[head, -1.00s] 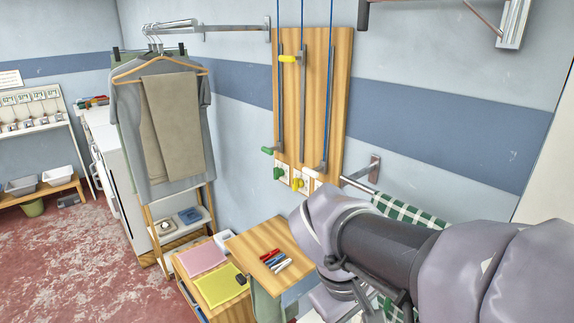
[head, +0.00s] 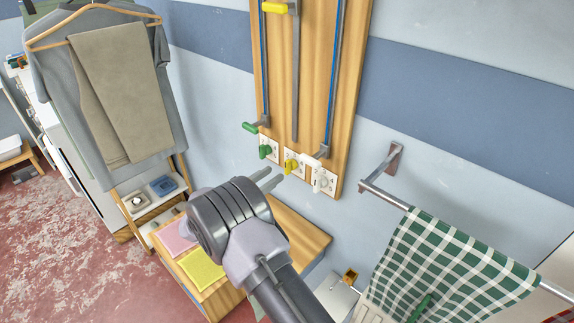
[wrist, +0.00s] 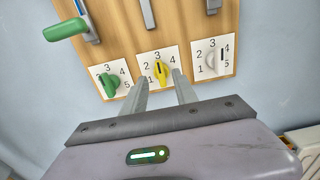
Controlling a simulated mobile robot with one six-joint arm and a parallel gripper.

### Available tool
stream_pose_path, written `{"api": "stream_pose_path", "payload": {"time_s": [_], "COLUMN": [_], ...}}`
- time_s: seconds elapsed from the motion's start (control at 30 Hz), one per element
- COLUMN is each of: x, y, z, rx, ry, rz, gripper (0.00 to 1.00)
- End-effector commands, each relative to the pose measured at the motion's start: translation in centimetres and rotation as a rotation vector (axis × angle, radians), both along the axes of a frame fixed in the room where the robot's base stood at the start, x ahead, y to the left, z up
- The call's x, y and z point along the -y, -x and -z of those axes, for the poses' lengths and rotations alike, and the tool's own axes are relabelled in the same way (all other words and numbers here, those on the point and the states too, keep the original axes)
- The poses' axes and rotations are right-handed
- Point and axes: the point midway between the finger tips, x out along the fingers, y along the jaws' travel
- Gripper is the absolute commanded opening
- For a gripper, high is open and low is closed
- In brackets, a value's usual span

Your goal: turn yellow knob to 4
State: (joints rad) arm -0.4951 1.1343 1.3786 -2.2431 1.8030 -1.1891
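The yellow knob (head: 291,166) sits on a white numbered plate low on the wooden board, between a green and a white knob.
The green knob (wrist: 110,84) and the white knob (wrist: 213,60) are close on either side. Green-handled (head: 251,127) and yellow-handled (head: 275,8) sliders are above. A towel rail (head: 385,190) with a checked towel (head: 455,260) is at the right. Hanging clothes (head: 125,90) are at the left.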

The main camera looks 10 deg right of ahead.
Motion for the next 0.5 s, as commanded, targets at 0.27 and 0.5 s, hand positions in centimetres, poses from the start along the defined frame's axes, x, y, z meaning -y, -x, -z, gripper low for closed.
{"api": "stream_pose_path", "payload": {"time_s": [0.27, 0.5], "x": [5.0, 6.3], "y": [-3.5, -4.6], "z": [0.1, 0.0], "rx": [0.001, 0.000], "ry": [-0.002, -0.001], "rz": [0.002, 0.000], "gripper": [0.35, 0.35]}}
